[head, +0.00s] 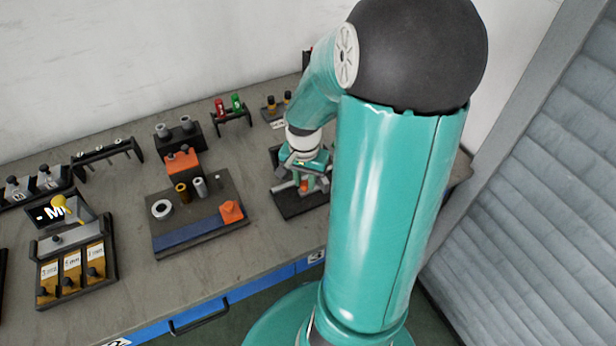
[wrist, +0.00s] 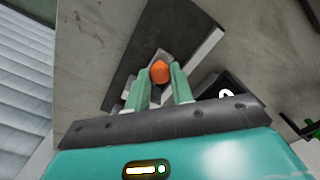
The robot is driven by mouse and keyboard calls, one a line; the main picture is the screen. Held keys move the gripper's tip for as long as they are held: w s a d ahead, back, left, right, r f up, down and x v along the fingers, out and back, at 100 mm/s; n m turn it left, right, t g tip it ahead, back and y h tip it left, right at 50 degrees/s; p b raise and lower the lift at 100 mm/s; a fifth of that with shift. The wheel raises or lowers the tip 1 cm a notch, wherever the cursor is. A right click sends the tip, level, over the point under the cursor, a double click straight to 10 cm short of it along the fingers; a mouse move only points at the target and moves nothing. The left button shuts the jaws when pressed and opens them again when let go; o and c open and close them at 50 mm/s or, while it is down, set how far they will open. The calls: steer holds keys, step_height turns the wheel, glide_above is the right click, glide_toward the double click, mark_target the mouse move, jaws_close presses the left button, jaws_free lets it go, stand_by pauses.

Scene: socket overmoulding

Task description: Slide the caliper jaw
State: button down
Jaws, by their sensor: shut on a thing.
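My gripper (wrist: 162,76) is pointed down over a dark plate (wrist: 143,48). Its two pale green fingers are shut on an orange knob (wrist: 160,72) with a rounded top. The knob appears to belong to the caliper jaw; a grey metal part (wrist: 198,46) shows beside it, and the rest is hidden by the fingers. In the head view my gripper (head: 305,182) is low over the dark plate (head: 288,206) at the right of the bench, with a small orange patch between its fingers. My arm hides the plate's right side.
A board (head: 168,228) with a ring, small cylinders and an orange block lies left of the plate. A rack with red and green pieces (head: 231,112) stands behind. A tray of gold-coloured parts (head: 75,275) is at far left. Bare bench lies between the board and the plate.

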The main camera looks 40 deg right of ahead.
mark_target(303, 184)
steer(key=shift+w+a, duration=0.1)
steer(key=shift+a, duration=0.15)
steer(key=c, duration=1.2)
jaws_free()
steer(key=shift+d+r, duration=0.1)
steer(key=shift+r, duration=0.25)
step_height(303, 184, up, 13)
